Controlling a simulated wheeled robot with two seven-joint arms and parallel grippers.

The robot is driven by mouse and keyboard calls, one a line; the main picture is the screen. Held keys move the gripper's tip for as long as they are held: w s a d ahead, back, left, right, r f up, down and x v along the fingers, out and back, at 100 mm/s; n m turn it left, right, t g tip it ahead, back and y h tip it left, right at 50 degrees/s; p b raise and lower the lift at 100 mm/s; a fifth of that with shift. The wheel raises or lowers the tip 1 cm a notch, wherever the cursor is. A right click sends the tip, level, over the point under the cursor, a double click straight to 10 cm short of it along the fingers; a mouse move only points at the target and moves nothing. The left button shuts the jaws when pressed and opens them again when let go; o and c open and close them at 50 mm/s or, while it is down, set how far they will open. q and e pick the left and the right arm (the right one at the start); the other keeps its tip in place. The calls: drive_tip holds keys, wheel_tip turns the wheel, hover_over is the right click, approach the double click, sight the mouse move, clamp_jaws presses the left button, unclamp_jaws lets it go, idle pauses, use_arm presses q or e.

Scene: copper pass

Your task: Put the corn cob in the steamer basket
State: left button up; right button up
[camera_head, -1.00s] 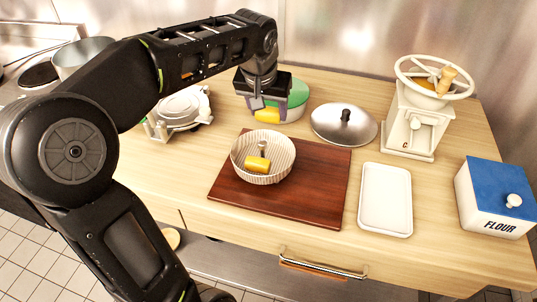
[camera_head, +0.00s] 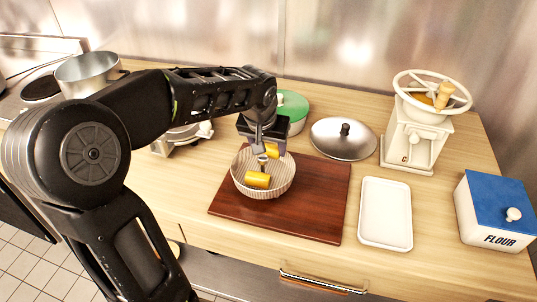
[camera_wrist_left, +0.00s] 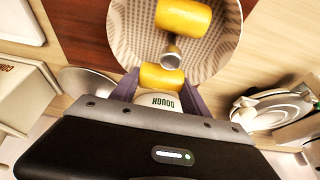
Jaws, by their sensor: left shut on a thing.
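My left gripper (camera_head: 266,151) is shut on a yellow corn cob (camera_head: 272,151), held over the far side of the basket. The cob also shows between the fingers in the wrist view (camera_wrist_left: 161,79). The steamer basket (camera_head: 282,186) is a pale, ribbed round bowl on a dark wooden board. It also shows in the wrist view (camera_wrist_left: 226,42), with a dotted inside. Another yellow piece (camera_head: 257,180) lies in it, with a small metal piece (camera_wrist_left: 171,52) beside it. I cannot tell whether the held cob touches the basket. My right gripper is not in view.
The red-brown board (camera_head: 322,200) lies under the basket. A white tray (camera_head: 385,213), a domed metal lid (camera_head: 342,143), a white grinder (camera_head: 416,135) and a flour box (camera_head: 493,212) stand to the right. A green-lidded container (camera_head: 293,106) is close behind my gripper.

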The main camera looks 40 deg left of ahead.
sight(269, 156)
use_arm(q)
drive_tip(key=shift+f, duration=1.6)
drive_tip(key=shift+f, duration=0.15)
drive_tip(key=o, duration=1.1)
drive_tip(key=shift+s+r, duration=0.1)
drive_tip(key=shift+r, duration=0.25)
drive_tip(key=v, duration=1.1)
drive_tip(key=shift+s+d+r+b, duration=0.1)
drive_tip(key=shift+r+b, duration=0.25)
